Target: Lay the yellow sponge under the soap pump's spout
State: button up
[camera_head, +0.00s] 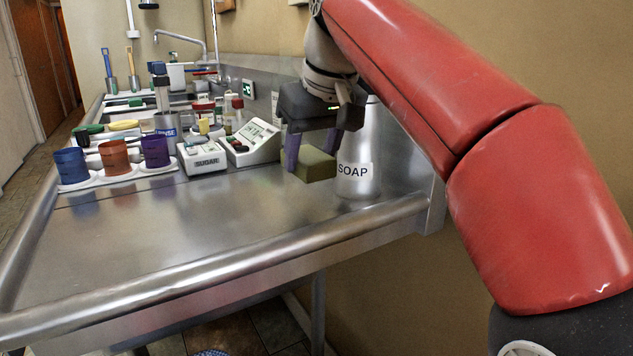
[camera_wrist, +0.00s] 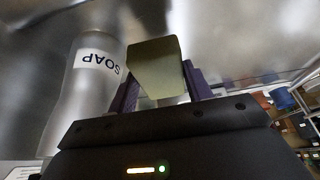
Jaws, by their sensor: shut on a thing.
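The yellow sponge (camera_head: 314,165) is a dull yellow block, held between the purple fingers of my gripper (camera_head: 309,152). It also shows in the wrist view (camera_wrist: 156,68), between the fingertips of my gripper (camera_wrist: 160,85). My gripper points down and is shut on the sponge, close beside the soap pump. The soap pump (camera_head: 357,172) is a silvery bottle labelled SOAP at the right end of the steel counter. Its spout is hidden behind my gripper and arm. The bottle also shows in the wrist view (camera_wrist: 85,100). I cannot tell whether the sponge touches the counter.
The steel counter (camera_head: 200,230) is bare in front and to the left. A white box labelled SUGAR (camera_head: 203,158) and a white meter (camera_head: 250,142) stand left of my gripper. Blue, brown and purple cups (camera_head: 113,158) stand in a white rack. A raised rim edges the counter.

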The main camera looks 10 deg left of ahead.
aim_at(317, 205)
notch_tip(317, 205, down, 5)
jog(key=shift+d+f+b, duration=0.1)
jog(key=shift+b, duration=0.95)
jog(key=shift+w+d+f, duration=0.1)
jog(key=shift+w+d, duration=0.15)
jog(key=shift+d, duration=0.05)
jog(key=shift+f, duration=0.15)
jog(key=o, duration=0.7)
jog(key=shift+c, duration=0.2)
jog(key=p+v, duration=0.2)
jog(key=v, duration=1)
